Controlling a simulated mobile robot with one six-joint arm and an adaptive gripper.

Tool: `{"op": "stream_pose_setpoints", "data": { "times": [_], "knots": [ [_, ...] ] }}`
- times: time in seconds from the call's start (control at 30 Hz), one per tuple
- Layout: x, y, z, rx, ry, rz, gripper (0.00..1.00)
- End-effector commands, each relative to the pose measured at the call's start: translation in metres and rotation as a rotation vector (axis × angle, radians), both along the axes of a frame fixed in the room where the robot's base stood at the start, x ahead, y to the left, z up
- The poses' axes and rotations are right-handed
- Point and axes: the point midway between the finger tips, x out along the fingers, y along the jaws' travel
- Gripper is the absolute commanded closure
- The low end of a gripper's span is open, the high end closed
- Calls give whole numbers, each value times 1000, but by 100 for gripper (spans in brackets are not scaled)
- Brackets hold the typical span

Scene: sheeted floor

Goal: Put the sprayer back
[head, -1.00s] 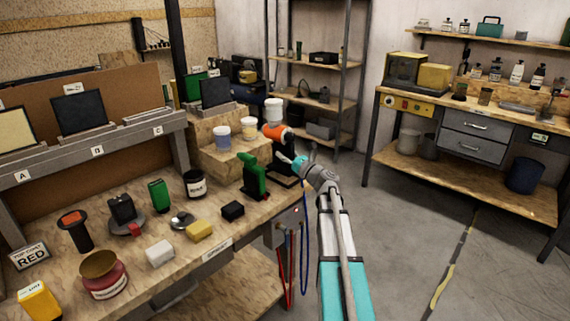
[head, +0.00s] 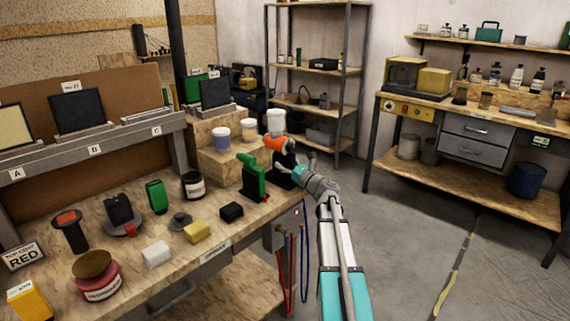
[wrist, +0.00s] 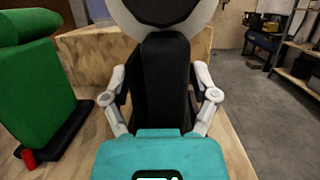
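The sprayer (head: 273,141) has an orange body, a white cup on top and a black handle. It is upright at the bench's right end, just above or on a low black base (head: 284,181); I cannot tell whether they touch. My gripper (head: 292,164) reaches it from the right. In the wrist view, my gripper's two fingers (wrist: 160,88) flank the black handle (wrist: 162,95), one on each side, and appear shut on it. The white cup's underside fills the top there. The handle's lower end is hidden behind my gripper.
A green tool (head: 252,177) stands close left of the sprayer. A wooden step (head: 205,165) with two white tubs is behind. A black block (head: 231,211), yellow sponge (head: 197,231) and several other items cover the bench. Red and blue cords hang at its end. The floor on the right is clear.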

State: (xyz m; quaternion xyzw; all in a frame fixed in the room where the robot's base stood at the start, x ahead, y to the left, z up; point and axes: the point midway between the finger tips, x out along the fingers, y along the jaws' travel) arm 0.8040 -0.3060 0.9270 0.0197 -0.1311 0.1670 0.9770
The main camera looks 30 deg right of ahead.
Motion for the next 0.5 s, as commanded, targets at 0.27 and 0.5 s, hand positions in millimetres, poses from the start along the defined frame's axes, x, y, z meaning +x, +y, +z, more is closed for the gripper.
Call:
{"op": "stream_pose_setpoints", "data": {
  "times": [0.27, 0.5],
  "knots": [
    [0, 0, 0, 1, -1, 0, 15],
    [-4, -1, -1, 1, -1, -1, 15]
  ]
}}
